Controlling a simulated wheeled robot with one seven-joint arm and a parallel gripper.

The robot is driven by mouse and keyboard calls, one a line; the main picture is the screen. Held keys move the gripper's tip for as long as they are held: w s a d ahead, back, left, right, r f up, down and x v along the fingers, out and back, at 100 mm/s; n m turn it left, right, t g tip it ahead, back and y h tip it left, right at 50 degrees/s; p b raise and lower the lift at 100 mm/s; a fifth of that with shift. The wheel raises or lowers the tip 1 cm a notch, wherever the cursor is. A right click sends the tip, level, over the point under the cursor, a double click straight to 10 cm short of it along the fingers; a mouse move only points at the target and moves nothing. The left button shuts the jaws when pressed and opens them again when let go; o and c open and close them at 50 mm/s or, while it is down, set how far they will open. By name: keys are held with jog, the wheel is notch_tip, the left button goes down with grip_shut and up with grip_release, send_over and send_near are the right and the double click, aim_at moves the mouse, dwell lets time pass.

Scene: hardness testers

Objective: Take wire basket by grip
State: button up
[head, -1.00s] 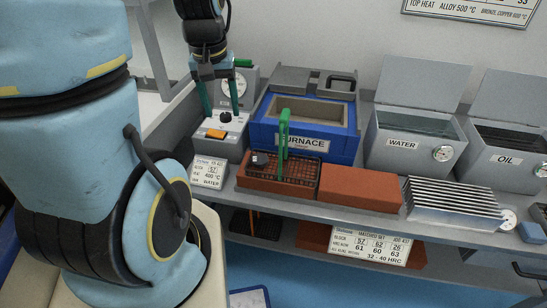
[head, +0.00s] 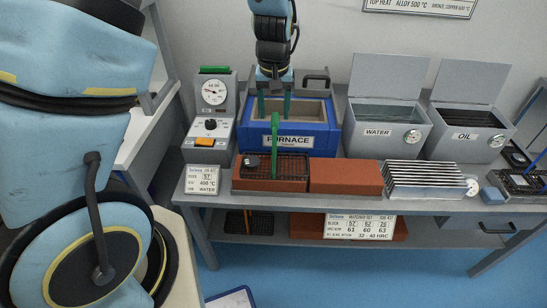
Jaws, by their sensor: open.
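The wire basket (head: 293,166) is a dark mesh tray lying on a red-brown brick block on the bench, in front of the blue furnace. Its green grip (head: 275,140) stands upright from it, in front of the furnace's face. My gripper (head: 274,105) is open and empty, with two green fingers pointing down.
The furnace (head: 328,139) stands open behind the basket. A second brick block (head: 345,177), a finned metal rack (head: 425,176), the water tank (head: 388,128) and the oil tank (head: 470,135) are to the right.

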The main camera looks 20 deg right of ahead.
jog(key=shift+w+d+f+p, duration=0.1)
jog(key=shift+f+p, duration=0.4)
jog(key=shift+f, duration=1.05)
jog(key=shift+d+f+p, duration=0.1)
jog(key=shift+f+p, duration=0.4)
jog(key=shift+f, duration=1.05)
jog(key=shift+c, duration=0.4)
grip_shut()
jog(key=shift+r, duration=0.1)
